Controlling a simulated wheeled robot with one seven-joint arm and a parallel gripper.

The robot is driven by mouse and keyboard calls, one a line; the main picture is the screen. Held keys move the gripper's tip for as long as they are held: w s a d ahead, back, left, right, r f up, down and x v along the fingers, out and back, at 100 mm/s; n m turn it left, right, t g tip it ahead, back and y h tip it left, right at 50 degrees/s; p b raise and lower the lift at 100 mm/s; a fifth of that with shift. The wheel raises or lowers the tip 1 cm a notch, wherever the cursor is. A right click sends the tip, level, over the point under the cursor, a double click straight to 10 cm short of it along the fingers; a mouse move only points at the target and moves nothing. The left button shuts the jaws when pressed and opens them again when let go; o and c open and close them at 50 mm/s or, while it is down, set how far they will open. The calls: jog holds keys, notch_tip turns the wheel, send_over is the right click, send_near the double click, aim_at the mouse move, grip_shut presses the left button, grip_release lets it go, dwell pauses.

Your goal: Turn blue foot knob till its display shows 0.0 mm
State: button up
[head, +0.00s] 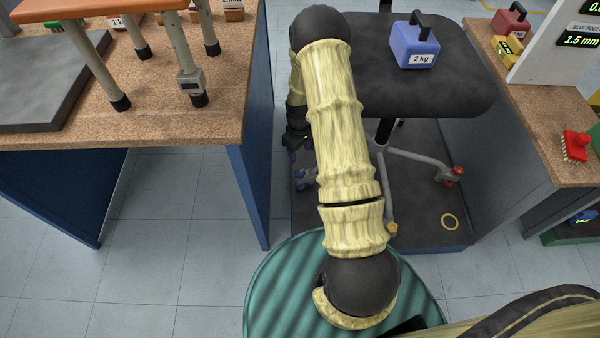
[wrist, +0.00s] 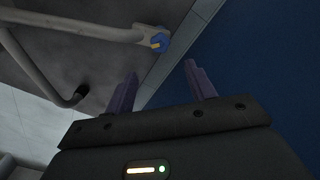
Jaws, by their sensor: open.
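The blue foot knob (wrist: 161,40) sits at the end of a pale chair leg in the wrist view, with a yellow mark on it. In the head view the blue knob (head: 302,177) shows low beside my arm, partly hidden. A display panel (head: 582,40) at the right reads "BLUE FOOT" and 1.5 mm; its edge is cut off. My gripper (wrist: 160,72) is open, its two purple fingers apart with nothing between them. The knob lies ahead of the fingertips, apart from them. In the head view my gripper (head: 294,142) is mostly hidden by my arm.
The chair seat (head: 455,75) carries a blue 2 kg weight (head: 415,45). A left bench (head: 190,125) and right bench (head: 530,100) flank the chair.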

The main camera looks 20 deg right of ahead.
aim_at(300, 172)
notch_tip(300, 172, down, 12)
jog(key=b, duration=0.5)
jog(key=shift+f, duration=0.25)
jog(key=shift+c, duration=0.2)
jog(key=c, duration=0.9)
